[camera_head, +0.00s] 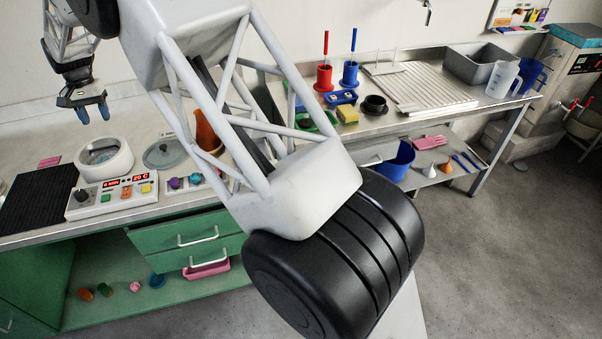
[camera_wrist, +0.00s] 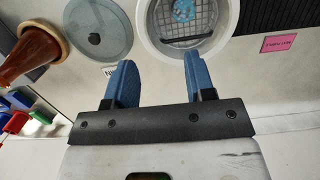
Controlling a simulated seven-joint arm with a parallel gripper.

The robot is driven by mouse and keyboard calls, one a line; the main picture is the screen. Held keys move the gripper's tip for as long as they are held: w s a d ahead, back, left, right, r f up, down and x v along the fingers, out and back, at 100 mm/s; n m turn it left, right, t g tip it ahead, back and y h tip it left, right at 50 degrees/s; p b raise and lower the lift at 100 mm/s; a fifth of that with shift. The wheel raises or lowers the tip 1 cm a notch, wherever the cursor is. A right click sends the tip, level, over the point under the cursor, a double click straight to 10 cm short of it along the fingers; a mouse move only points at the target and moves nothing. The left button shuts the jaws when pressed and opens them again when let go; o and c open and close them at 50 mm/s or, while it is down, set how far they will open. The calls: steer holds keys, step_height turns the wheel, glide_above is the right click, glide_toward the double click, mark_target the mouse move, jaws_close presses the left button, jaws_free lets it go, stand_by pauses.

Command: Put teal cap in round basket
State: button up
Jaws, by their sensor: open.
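A round white device (camera_head: 104,176) stands on the bench at the left. In the wrist view, a round wire-mesh basket (camera_wrist: 205,28) shows inside its white rim. My gripper (camera_head: 93,113) is open and empty, with blue fingers pointing down above the bench, by the device. In the wrist view, my gripper (camera_wrist: 158,62) has its fingers apart with nothing between them, near the basket's rim.
A round lid (camera_head: 165,153) lies right of the device, with a brown-orange cone-shaped vessel (camera_head: 208,130) beyond it. A control panel (camera_head: 112,193) stands in front. A black ribbed mat (camera_head: 38,198) and pink label (camera_wrist: 278,44) lie nearby. Several small coloured pieces lie on the lower shelf.

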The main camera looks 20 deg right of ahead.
steer(key=s+d+r+t, duration=0.1)
steer(key=s+d+r, duration=0.45)
steer(key=d, duration=0.55)
steer(key=s+d+r, duration=0.5)
steer(key=s+d, duration=0.2)
steer(key=d, duration=0.3)
steer(key=s+d+r+t, duration=0.1)
steer(key=s+d+r, duration=0.45)
steer(key=d, duration=0.55)
steer(key=s+d+f, duration=0.2)
steer(key=s+d, duration=0.4)
steer(key=s, duration=0.5)
steer(key=s+d+f+t, duration=0.1)
steer(key=s+d+f, duration=0.1)
steer(key=s+d, duration=0.4)
steer(key=s+d+f+t, duration=0.1)
steer(key=s+d+f, duration=0.2)
steer(key=s, duration=1.4)
steer(key=d, duration=0.3)
steer(key=shift+d, duration=0.4)
steer(key=shift+w, duration=0.1)
